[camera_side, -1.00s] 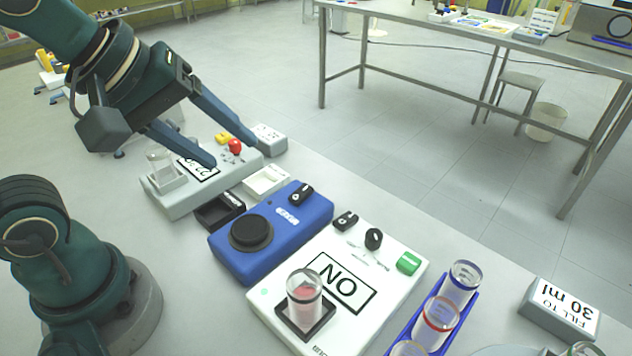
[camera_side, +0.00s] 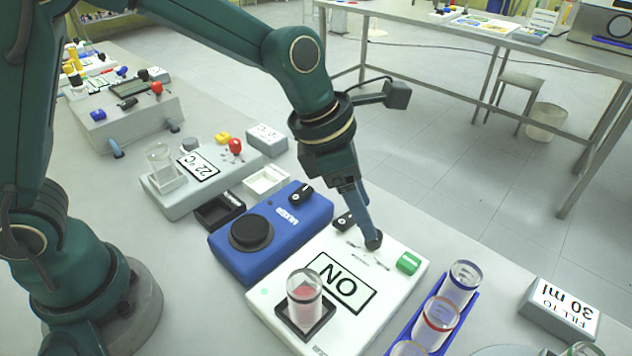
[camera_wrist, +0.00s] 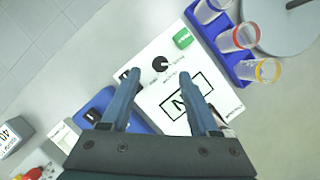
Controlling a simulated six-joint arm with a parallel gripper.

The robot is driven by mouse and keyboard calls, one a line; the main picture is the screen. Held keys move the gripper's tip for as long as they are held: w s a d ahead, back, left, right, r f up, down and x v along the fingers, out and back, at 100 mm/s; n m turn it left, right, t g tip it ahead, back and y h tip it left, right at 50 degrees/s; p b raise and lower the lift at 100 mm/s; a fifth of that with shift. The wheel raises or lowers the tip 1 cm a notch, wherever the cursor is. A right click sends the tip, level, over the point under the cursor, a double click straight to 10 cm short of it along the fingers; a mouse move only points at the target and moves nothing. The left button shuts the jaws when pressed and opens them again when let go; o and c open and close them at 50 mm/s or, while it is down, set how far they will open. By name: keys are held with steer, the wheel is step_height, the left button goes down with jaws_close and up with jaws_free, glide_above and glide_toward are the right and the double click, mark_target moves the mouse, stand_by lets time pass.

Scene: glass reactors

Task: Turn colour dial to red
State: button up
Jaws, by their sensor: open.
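The black round dial (camera_side: 374,241) sits on the white device (camera_side: 390,262) with the "ON" display, left of a green button (camera_side: 409,263). My gripper (camera_side: 362,228) points down over the dial in the side view and partly hides it. In the wrist view, my open gripper (camera_wrist: 160,79) has its two fingers apart and nothing between them. The dial (camera_wrist: 160,64) shows just beyond the gap between the fingertips. The lettering around the dial is too small to read. A glass vial with pinkish contents (camera_side: 304,297) stands in the device's black holder.
A black switch (camera_side: 344,221) sits beside the dial. The blue mixer (camera_side: 290,225) is to the left. A blue rack (camera_side: 420,325) with several glass tubes stands to the right. A "FILL TO 30 ml" block (camera_side: 560,308) lies farther right.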

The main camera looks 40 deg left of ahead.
steer(key=shift+x, duration=2.4)
jaws_close()
